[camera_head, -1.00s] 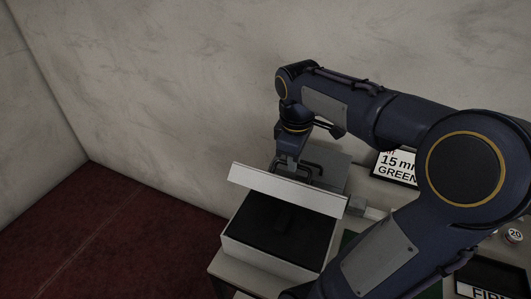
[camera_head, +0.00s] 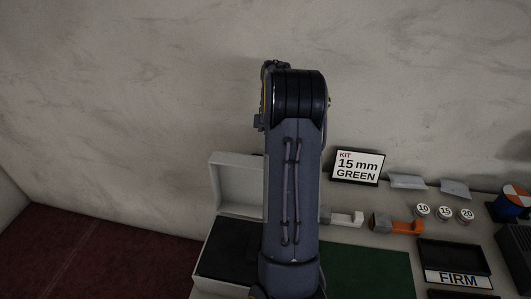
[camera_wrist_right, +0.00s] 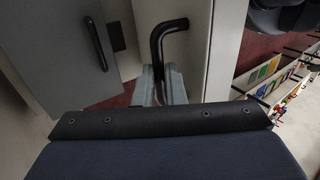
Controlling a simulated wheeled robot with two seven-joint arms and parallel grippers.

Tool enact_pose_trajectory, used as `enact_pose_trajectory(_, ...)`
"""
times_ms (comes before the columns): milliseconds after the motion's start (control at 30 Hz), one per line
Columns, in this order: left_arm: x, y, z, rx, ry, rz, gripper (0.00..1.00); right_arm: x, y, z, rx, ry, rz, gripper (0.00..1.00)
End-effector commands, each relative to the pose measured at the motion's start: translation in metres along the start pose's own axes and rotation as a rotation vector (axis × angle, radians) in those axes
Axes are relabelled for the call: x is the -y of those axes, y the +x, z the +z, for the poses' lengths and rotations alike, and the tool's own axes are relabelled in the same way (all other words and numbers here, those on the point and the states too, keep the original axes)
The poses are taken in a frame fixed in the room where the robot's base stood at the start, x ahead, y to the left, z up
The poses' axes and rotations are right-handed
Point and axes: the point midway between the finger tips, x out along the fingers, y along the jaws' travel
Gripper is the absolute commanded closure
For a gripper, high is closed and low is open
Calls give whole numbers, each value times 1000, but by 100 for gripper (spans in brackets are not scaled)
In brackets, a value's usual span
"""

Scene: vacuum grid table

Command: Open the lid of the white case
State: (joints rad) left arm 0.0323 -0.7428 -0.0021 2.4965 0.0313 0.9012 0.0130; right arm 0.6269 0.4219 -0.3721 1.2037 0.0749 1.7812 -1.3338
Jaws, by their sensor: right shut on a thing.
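The white case (camera_head: 205,243) stands at the table's left end with its dark interior (camera_head: 228,262) exposed. Its lid (camera_head: 238,182) is raised and stands about upright at the back. My right arm hangs across the case's right part and hides some of the lid and my right gripper in the head view. In the right wrist view my right gripper (camera_wrist_right: 160,88) is shut on the black bent handle (camera_wrist_right: 168,28), beside a pale panel. My left gripper is in neither view.
A sign (camera_head: 357,167) reading 15 mm GREEN stands at the back. A green mat (camera_head: 365,272) lies right of the case. An orange-and-grey tool (camera_head: 397,226), numbered round caps (camera_head: 445,213) and a FIRM tray (camera_head: 455,258) lie further right. A wall is behind.

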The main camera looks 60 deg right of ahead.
Motion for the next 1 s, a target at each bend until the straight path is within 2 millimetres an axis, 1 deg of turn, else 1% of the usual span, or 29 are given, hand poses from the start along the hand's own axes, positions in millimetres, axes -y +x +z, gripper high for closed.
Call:
enact_pose_trajectory(33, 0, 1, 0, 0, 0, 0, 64, -5, 6, 2, 9, 4, -28, 100)
enact_pose_trajectory(200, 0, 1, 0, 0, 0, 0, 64, -10, 7, 1, 11, 3, -58, 100)
enact_pose_trajectory(633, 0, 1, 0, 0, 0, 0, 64, -11, 6, 1, 11, 3, -63, 100)
enact_pose_trajectory(667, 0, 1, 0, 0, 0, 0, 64, -11, 6, 1, 11, 3, -63, 86)
enact_pose_trajectory(800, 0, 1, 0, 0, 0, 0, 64, -11, 5, 1, 9, 2, -59, 67)
enact_pose_trajectory(1000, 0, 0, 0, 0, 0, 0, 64, -10, 3, 0, 6, 1, -55, 67)
